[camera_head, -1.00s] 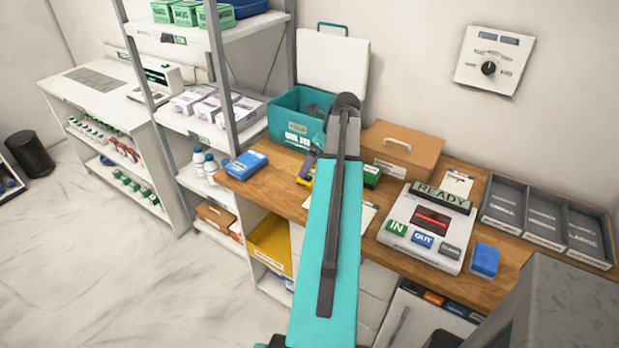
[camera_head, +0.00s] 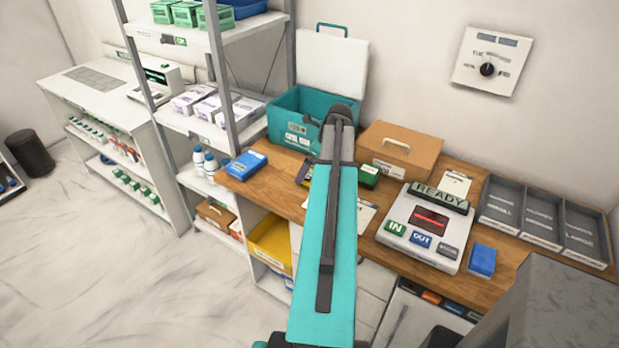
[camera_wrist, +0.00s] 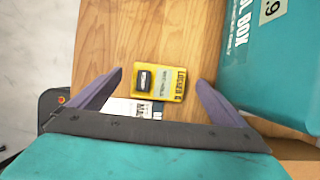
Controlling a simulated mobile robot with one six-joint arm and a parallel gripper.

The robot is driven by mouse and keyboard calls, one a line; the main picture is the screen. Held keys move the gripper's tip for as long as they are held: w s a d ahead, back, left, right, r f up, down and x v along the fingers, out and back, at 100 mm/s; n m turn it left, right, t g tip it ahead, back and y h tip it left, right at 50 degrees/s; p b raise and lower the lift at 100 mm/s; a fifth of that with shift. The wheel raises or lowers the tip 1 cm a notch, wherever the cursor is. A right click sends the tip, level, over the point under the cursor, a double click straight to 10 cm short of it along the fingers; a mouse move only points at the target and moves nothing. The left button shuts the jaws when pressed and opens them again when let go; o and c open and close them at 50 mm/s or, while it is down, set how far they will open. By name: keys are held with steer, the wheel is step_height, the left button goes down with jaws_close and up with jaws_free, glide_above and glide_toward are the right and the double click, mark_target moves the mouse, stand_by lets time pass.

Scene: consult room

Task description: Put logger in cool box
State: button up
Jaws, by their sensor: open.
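The logger is a small yellow device (camera_wrist: 173,92) lying flat on the wooden counter in the wrist view, with a dark patch and a pale label. My gripper (camera_wrist: 159,77) is open, its two purple fingers to the left and right of the logger, with gaps on both sides. I cannot tell the height of the fingertips above the counter. The teal cool box (camera_head: 286,126) stands at the back of the counter with its white lid (camera_head: 333,66) raised; its side also shows in the wrist view (camera_wrist: 270,75). My arm hides most of the logger in the head view.
A blue pack (camera_head: 246,164) lies left on the counter (camera_head: 400,278). A brown box (camera_head: 400,148), a READY device (camera_head: 425,225), a blue block (camera_head: 482,260) and grey trays (camera_head: 540,217) are to the right. A white card (camera_wrist: 133,107) lies beside the logger.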

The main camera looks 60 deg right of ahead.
steer(key=shift+p+x, duration=0.6)
steer(key=shift+x, duration=1.1)
steer(key=c, duration=1.4)
steer(key=shift+o, duration=0.2)
steer(key=shift+r, duration=0.15)
steer(key=shift+r+b, duration=1)
steer(key=shift+r, duration=0.55)
steer(key=s+a+b, duration=0.1)
steer(key=s+a, duration=0.1)
steer(key=a, duration=0.1)
steer(key=s+a+b, duration=0.1)
steer(key=s+a, duration=0.1)
steer(key=a, duration=0.2)
steer(key=s+a+r+b, duration=0.1)
steer(key=s+a+b, duration=0.1)
steer(key=s+a, duration=0.1)
steer(key=shift+a+r, duration=0.1)
steer(key=shift+a, duration=0.6)
steer(key=shift+b, duration=0.55)
steer(key=shift+a+b, duration=0.1)
steer(key=shift+b, duration=1)
steer(key=b, duration=0.5)
steer(key=shift+s+a, duration=0.25)
steer(key=shift+a, duration=0.1)
